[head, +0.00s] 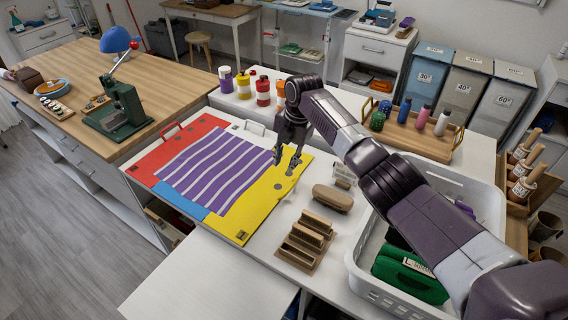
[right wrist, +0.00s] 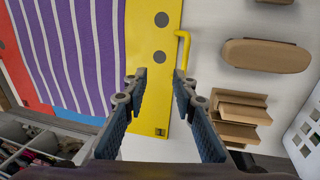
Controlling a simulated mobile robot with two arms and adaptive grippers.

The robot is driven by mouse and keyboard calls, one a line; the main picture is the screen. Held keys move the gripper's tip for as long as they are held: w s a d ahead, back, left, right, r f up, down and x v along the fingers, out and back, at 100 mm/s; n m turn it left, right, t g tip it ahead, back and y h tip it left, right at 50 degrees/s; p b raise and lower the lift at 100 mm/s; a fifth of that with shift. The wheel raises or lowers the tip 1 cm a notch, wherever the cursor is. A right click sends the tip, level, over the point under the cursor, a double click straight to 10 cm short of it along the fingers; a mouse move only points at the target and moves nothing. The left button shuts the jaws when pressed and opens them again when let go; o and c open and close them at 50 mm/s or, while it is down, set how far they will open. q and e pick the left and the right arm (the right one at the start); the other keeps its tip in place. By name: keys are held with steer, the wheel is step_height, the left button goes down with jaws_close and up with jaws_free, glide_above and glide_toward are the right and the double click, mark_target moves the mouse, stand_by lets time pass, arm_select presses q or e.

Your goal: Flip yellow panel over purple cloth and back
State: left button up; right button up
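The yellow panel (head: 243,217) lies flat at the right side of a folding board, with its outer edge on the white table. The purple cloth (head: 210,168) with white stripes lies flat to its left, over the board's middle. In the right wrist view the yellow panel (right wrist: 152,42) shows dark round spots and a yellow handle (right wrist: 184,46) on its right edge. My right gripper (head: 286,158) is above the panel's right edge, and in the right wrist view (right wrist: 160,76) its fingers are apart and empty. The handle is near the right fingertip; contact is unclear. My left gripper is out of view.
The board also has a red panel (head: 172,150) and a blue panel (head: 181,199). To the right are a brown brush (head: 333,197), a wooden stepped holder (head: 306,240) and a white basket (head: 387,296). Paint bottles (head: 263,91) stand behind. The table's front is clear.

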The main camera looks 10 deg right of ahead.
step_height(320, 180, up, 11)
steer(key=s+d, duration=0.1)
steer(key=shift+d+f, duration=0.2)
steer(key=shift+d, duration=0.05)
steer(key=shift+s, duration=0.1)
